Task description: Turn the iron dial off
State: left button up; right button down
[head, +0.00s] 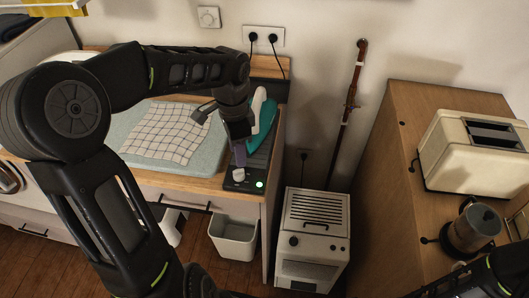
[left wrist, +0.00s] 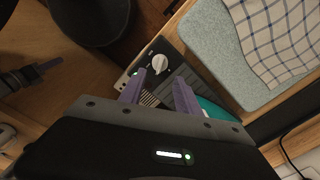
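The iron dial is a pale knob (head: 239,175) at the front end of a dark iron base (head: 258,160) on the wooden counter. It also shows in the left wrist view (left wrist: 160,65), beside a lit green light (left wrist: 136,74). The teal and white iron (head: 263,118) rests on the base behind the dial. My left gripper (head: 237,157) is over the base, just behind and above the dial. In the left wrist view its purple fingers (left wrist: 160,84) are apart with nothing between them. A dark part with a purple tip (left wrist: 48,67), apparently my right gripper, shows at the left edge.
An ironing pad (head: 125,144) with a checked cloth (head: 172,131) lies left of the base. A white bin (head: 234,238) hangs below the counter front. A white heater-like unit (head: 312,240) stands to the right. A toaster (head: 477,152) and coffee pot (head: 470,230) are farther right.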

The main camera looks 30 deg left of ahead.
aim_at(238, 170)
pick_arm(q)
jog(key=shift+w, duration=0.1)
jog(key=shift+s+a+r, duration=0.15)
jog(key=shift+s+a, duration=0.05)
jog(key=shift+s, duration=0.2)
jog(key=shift+w+d+f, duration=0.15)
jog(key=shift+w+f, duration=0.05)
jog(key=shift+f, duration=0.25)
notch_tip(238, 170, down, 7)
jog(key=shift+s+f+p, duration=0.1)
jog(key=shift+p, duration=0.45)
grip_shut()
